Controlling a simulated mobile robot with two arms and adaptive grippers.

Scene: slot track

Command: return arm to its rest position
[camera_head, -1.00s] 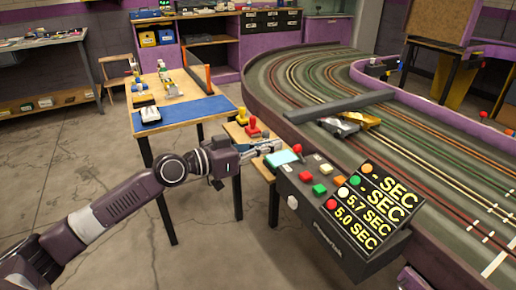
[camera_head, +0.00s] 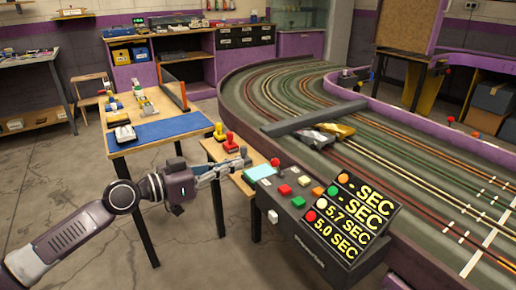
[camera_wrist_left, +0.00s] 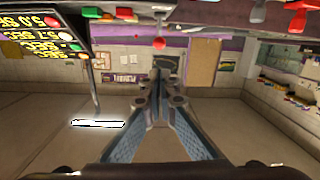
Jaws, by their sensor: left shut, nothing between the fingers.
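My left arm comes in from the lower left in the head view. Its gripper (camera_head: 238,163) is shut and empty, held in the air just left of the black control console (camera_head: 325,256). In the left wrist view the fingers (camera_wrist_left: 160,80) meet at their tips with nothing between them. The console's lit display (camera_head: 350,222) shows times in yellow, and part of it shows at the upper left of the wrist view (camera_wrist_left: 40,38). My right gripper is out of view.
The slot track (camera_head: 300,90) fills the right side, with a silver car (camera_head: 309,138) and a gold car (camera_head: 338,130) by a grey bar. A wooden table (camera_head: 150,107) with a blue mat stands behind the gripper. Yellow (camera_head: 219,131) and red (camera_head: 230,141) joysticks stand beside it. Floor at the left is open.

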